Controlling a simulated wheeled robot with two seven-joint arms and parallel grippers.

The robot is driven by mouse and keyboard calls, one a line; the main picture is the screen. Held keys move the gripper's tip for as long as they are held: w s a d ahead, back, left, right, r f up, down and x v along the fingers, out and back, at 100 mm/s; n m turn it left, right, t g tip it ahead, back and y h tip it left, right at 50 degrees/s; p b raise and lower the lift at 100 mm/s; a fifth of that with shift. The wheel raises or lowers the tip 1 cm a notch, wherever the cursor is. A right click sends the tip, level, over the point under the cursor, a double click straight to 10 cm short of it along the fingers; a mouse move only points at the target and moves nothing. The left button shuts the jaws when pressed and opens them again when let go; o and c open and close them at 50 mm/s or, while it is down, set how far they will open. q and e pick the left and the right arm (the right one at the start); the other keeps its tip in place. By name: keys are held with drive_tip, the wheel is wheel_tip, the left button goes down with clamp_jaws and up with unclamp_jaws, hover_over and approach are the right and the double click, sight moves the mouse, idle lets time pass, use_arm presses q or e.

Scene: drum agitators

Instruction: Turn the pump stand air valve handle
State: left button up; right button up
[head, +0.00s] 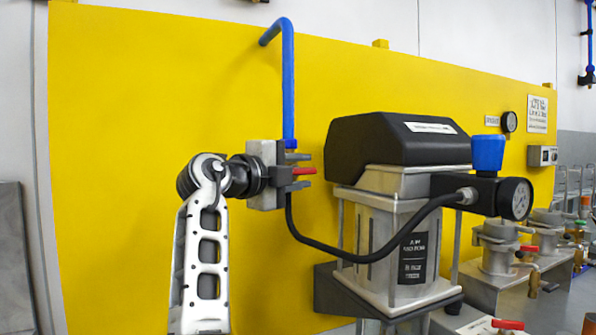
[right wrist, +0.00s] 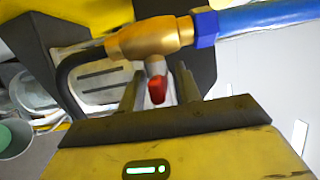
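The air valve shows in the right wrist view as a brass body (right wrist: 150,39) with a blue pipe joined on its right. Its red handle (right wrist: 157,90) points toward my wrist. My right gripper (right wrist: 158,80) is open, with one finger on each side of the handle and a gap visible on both sides. In the head view my right gripper (head: 287,178) is at the valve under the blue pipe (head: 288,85), and the red handle (head: 303,171) shows at its fingertips. The brass body is mostly hidden there. My left gripper is not in view.
The pump stand (head: 390,245) with its black top stands right of my gripper. A black hose (head: 375,253) runs from below the valve to the regulator with a blue knob (head: 487,153) and gauge (head: 515,198). A yellow panel (head: 120,130) stands close behind.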

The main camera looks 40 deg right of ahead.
clamp_jaws()
